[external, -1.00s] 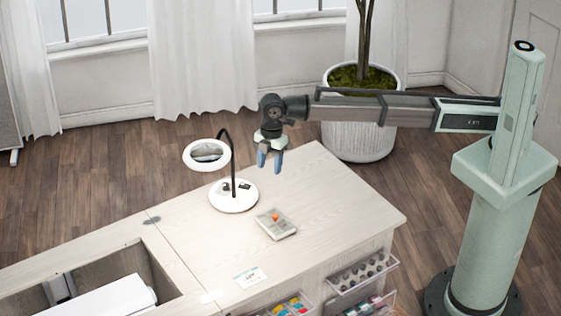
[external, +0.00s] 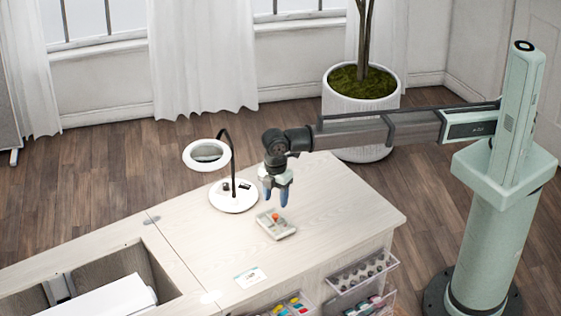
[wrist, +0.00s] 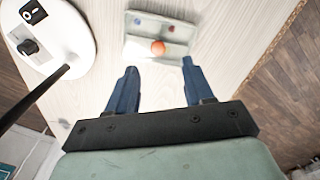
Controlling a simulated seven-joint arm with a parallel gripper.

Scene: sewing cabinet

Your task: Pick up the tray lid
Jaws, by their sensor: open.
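A small pale tray (external: 285,234) lies on the cabinet top, with an orange-red round knob or ball (external: 275,216) on it. In the wrist view the tray (wrist: 180,55) is at the top centre, with the orange ball (wrist: 158,47) near its middle and small blue and red bits in its far part. I cannot tell whether the pale top is a separate lid. My gripper (external: 275,203) is open and empty, pointing down above the tray's far side. In the wrist view its blue fingers (wrist: 158,72) are apart, with the tray beyond their tips.
A magnifier lamp (external: 233,196) stands on the cabinet top left of my gripper, its ring head (external: 186,158) further left. Open drawers (external: 362,275) with small items stick out at the front. A card (external: 250,277) lies near the front edge. The top right of the tray is clear.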

